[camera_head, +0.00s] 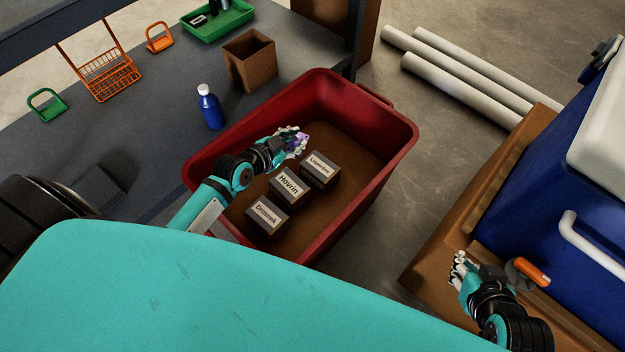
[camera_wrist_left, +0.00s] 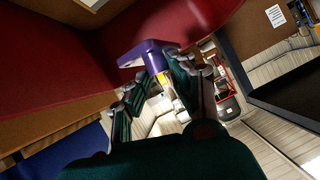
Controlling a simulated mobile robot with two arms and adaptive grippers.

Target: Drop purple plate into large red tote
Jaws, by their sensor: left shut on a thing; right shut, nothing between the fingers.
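The large red tote (camera_head: 340,228) stands in the middle of the head view, with a brown floor inside. My left gripper (camera_head: 301,139) is over the tote, in its upper part, shut on the purple plate (camera_head: 294,145). The plate is small and mostly hidden by the fingers in the head view. In the left wrist view the purple plate (camera_wrist_left: 150,50) shows between the fingers, with the tote's red wall (camera_wrist_left: 60,60) beyond it. My right gripper (camera_head: 459,262) is shut and empty at the lower right, near the blue cooler.
Several labelled dark boxes (camera_head: 290,187) sit inside the tote. A blue bottle (camera_head: 209,108), a brown open box (camera_head: 250,62) and an orange basket (camera_head: 107,75) stand on the grey table. A blue cooler (camera_head: 540,170) is at right. White pipes (camera_head: 465,80) lie on the floor.

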